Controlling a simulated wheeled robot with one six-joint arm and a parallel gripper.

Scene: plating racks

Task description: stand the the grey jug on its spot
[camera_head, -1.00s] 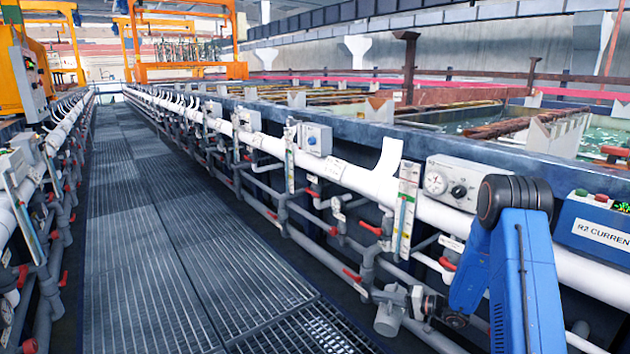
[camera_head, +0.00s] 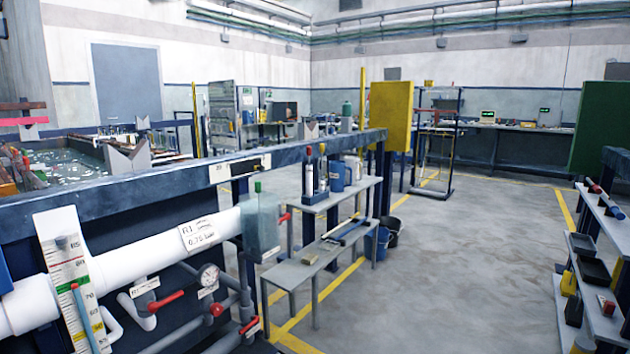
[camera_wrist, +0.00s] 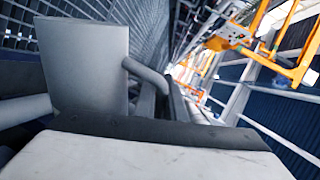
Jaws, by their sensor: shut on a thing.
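The grey jug (camera_wrist: 85,65) shows at the left of the wrist view, a plain tapered body with a curved grey handle on its right side. My gripper (camera_wrist: 165,130) fills the bottom of that view, with a dark bar and a pale block in front of the jug's lower part. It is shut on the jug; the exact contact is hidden. In the head view neither the jug nor my gripper shows. I cannot tell which place is the jug's spot.
A shelf rack (camera_head: 603,255) is at right. Open floor (camera_head: 470,260) lies between. A tank line with pipes (camera_head: 140,255) runs at left.

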